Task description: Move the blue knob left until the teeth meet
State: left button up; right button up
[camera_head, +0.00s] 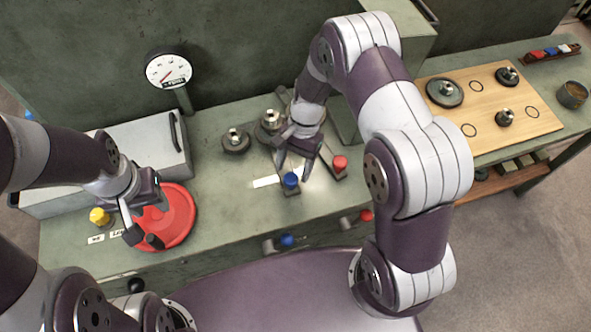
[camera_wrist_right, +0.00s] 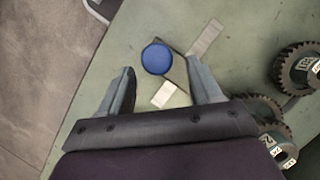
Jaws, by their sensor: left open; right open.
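The blue knob (camera_head: 291,180) stands on the green bench top, at the end of a short grey slide. My right gripper (camera_head: 296,172) is open just above it. In the right wrist view the blue knob (camera_wrist_right: 156,59) shows between and a little beyond the two open fingertips (camera_wrist_right: 160,80), not gripped. Dark toothed gears (camera_head: 268,126) sit behind it; they also show at the right of the right wrist view (camera_wrist_right: 297,66). Whether their teeth touch is hard to tell. My left gripper (camera_head: 143,232) is open at the red handwheel (camera_head: 177,222), around or beside its dark handle.
A red knob (camera_head: 340,163) stands close to the right of the blue one. A yellow knob (camera_head: 99,216) is at the left, and a dial gauge (camera_head: 168,71) stands behind. A wooden board (camera_head: 490,112) with gears lies at the right. Bench top left of the blue knob is mostly clear.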

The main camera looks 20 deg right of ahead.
jog(key=shift+s+a+f, duration=0.5)
jog(key=shift+s+f, duration=0.05)
jog(key=shift+s+a, duration=0.1)
jog(key=shift+s, duration=0.2)
jog(key=shift+w+f, duration=0.15)
jog(key=shift+w, duration=0.15)
jog(key=shift+c, duration=1.2)
grip_shut()
jog(key=shift+a, duration=0.95)
jog(key=shift+c, duration=0.5)
grip_release()
jog(key=o, duration=0.3)
pick_arm(q)
jog(key=shift+s+a+r, duration=0.3)
jog(key=shift+s+r, duration=0.1)
jog(key=shift+s, duration=0.2)
pick_arm(e)
jog(key=shift+o, duration=0.2)
jog(key=shift+s+a, duration=0.1)
jog(key=shift+s, duration=0.1)
